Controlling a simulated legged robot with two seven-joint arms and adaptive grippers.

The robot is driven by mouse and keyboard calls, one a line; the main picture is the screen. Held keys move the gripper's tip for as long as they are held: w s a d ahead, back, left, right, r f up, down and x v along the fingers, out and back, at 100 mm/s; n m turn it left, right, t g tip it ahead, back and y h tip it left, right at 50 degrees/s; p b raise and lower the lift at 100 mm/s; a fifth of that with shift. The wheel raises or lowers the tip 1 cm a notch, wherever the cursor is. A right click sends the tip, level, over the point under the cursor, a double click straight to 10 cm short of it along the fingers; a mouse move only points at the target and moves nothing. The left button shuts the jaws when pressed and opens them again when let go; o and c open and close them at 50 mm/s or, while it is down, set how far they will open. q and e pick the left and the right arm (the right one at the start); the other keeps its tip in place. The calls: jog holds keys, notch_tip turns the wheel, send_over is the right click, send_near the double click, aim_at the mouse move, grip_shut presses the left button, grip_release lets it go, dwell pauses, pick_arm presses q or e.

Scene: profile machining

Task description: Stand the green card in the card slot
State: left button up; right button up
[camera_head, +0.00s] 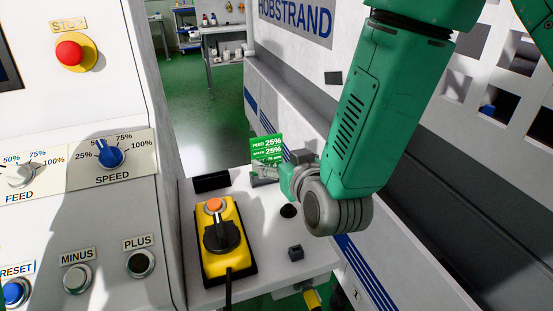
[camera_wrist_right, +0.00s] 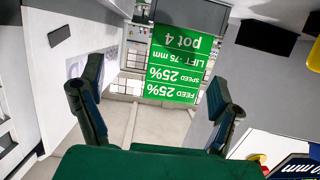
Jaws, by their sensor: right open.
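The green card (camera_head: 267,147) is upright above the back of the white shelf, its print facing me. In the wrist view the card (camera_wrist_right: 177,65) appears upside down, with its "pot 4" edge against a dark grey block (camera_wrist_right: 190,14). I cannot tell whether it is seated in that block. My right gripper (camera_head: 288,172) is at the card's right in the head view. In the wrist view my right gripper (camera_wrist_right: 155,101) is open, its fingers apart with the card beyond and between them. A long black block (camera_head: 211,182) lies left of the card; whether it is the slot is unclear.
A yellow control box (camera_head: 217,240) with an orange button and black knob stands on the shelf (camera_head: 262,230). A small dark block (camera_head: 296,253) and a round hole (camera_head: 289,211) are to its right. The control panel (camera_head: 100,215) borders the left; the machine wall borders the right.

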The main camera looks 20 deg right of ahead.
aim_at(268, 152)
jog(key=w+a, duration=0.2)
jog(key=w+a+f, duration=0.1)
jog(key=w, duration=0.1)
jog(key=shift+w+a, duration=0.2)
jog(key=shift+a, duration=0.2)
jog(key=shift+w+a, duration=0.15)
jog(key=shift+a, duration=0.05)
jog(key=shift+d, duration=0.1)
jog(key=d, duration=0.2)
jog(key=shift+d+f, duration=0.1)
jog(key=shift+d, duration=0.3)
jog(key=c, duration=1.1)
jog(key=shift+d, duration=0.1)
jog(key=shift+a, duration=0.9)
jog(key=shift+c, duration=0.6)
jog(key=shift+d+r+p, duration=0.3)
jog(key=shift+r, duration=0.25)
jog(key=r, duration=0.9)
jog(key=shift+a, duration=0.2)
pick_arm(q)
jog(key=shift+a+r, duration=0.25)
jog(key=shift+a, duration=0.7)
pick_arm(e)
jog(key=shift+d, duration=0.1)
